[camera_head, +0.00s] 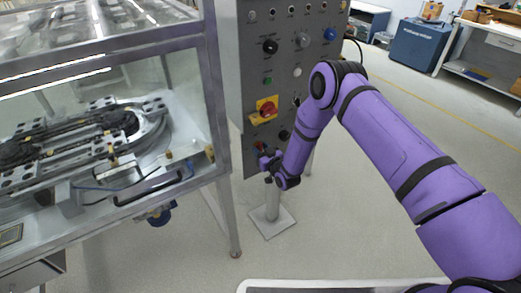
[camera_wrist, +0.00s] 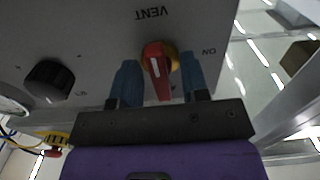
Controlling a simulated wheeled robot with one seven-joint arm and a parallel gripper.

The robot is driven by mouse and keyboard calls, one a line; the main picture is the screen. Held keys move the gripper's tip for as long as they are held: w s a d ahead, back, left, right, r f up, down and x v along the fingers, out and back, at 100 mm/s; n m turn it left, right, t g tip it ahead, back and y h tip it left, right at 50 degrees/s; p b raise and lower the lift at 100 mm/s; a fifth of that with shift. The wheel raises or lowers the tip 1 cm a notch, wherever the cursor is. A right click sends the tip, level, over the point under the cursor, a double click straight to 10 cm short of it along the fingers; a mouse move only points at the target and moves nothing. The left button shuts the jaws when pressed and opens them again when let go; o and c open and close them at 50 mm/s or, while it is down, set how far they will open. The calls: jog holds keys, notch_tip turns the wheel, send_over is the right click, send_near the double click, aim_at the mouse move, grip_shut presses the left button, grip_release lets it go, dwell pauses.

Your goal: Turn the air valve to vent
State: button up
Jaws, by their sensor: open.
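The air valve (camera_wrist: 158,66) is a red handle with a white line on a yellow-brown base, on the grey panel in the wrist view. Its handle runs almost straight up and down in the picture. Upside-down lettering "VENT" is above it and "ON" is to its right. My gripper (camera_wrist: 159,64) is open, with one blue finger on each side of the red handle. A gap shows on both sides near the handle's lower part; contact at the tips is unclear. In the head view my gripper (camera_head: 268,162) is at the panel's lower edge, and the valve is hard to make out.
The grey control panel (camera_head: 248,70) carries several knobs and a red-yellow switch (camera_head: 266,109) above my gripper. A black knob (camera_wrist: 49,80) is left of the valve. A glass-walled machine (camera_head: 185,115) stands left.

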jog(key=v, duration=1)
jog(key=shift+s+d, duration=0.2)
jog(key=w+d+r+g+h, duration=0.15)
jog(key=w+r, duration=0.25)
jog(key=r, duration=0.6)
jog(key=w+d+r+g+h, duration=0.1)
jog(key=w+d+r+h, duration=0.2)
jog(key=r, duration=0.7)
jog(key=s+d+r+m+g+h, duration=0.1)
jog(key=s+d+r, duration=0.1)
jog(key=d+r, duration=0.45)
jog(key=s+d+r+m+h, duration=0.1)
jog(key=s+d+r, duration=0.15)
jog(key=r, duration=0.75)
jog(key=s+d+r+m+g+h, duration=0.1)
jog(key=s+d+r, duration=0.45)
jog(key=s, duration=0.35)
jog(key=s+d+r+m+g+h, duration=0.2)
jog(key=s+d+r, duration=0.2)
jog(key=s+r, duration=0.35)
jog(key=s+d+r+m+g, duration=0.1)
jog(key=s, duration=1)
jog(key=s+d+r+m+g, duration=0.1)
jog(key=s+d+g, duration=0.1)
jog(key=s, duration=1)
jog(key=shift+d, duration=0.3)
